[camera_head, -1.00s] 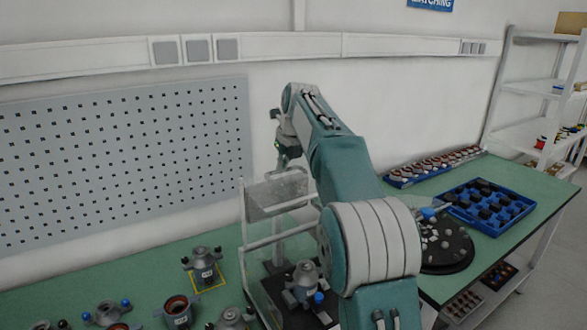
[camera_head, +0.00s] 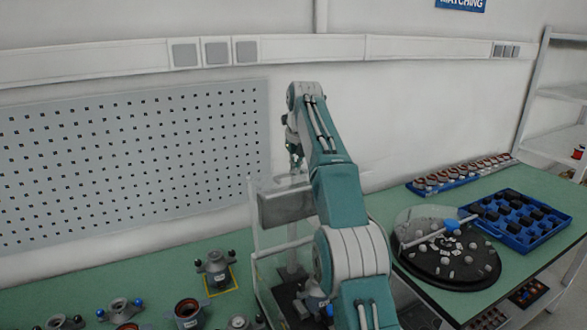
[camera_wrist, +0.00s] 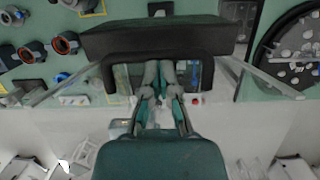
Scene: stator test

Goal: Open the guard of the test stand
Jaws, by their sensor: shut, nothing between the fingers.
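The test stand (camera_head: 285,206) stands on the green bench, with a grey block at its top and clear guard panels (camera_head: 262,245) around it. A stator with a blue-tipped part (camera_head: 313,303) sits low inside, partly hidden by my arm. My gripper (camera_head: 296,163) is above the stand, mostly hidden behind my arm in the head view. Thin guard edges (camera_wrist: 262,78) spread to both sides.
Several stators (camera_head: 187,312) stand at the left, one on a yellow-outlined square (camera_head: 222,285). A dark round tray (camera_head: 450,262) of parts and a blue crate (camera_head: 515,228) stand to the right. A pegboard (camera_head: 130,160) hangs on the wall behind.

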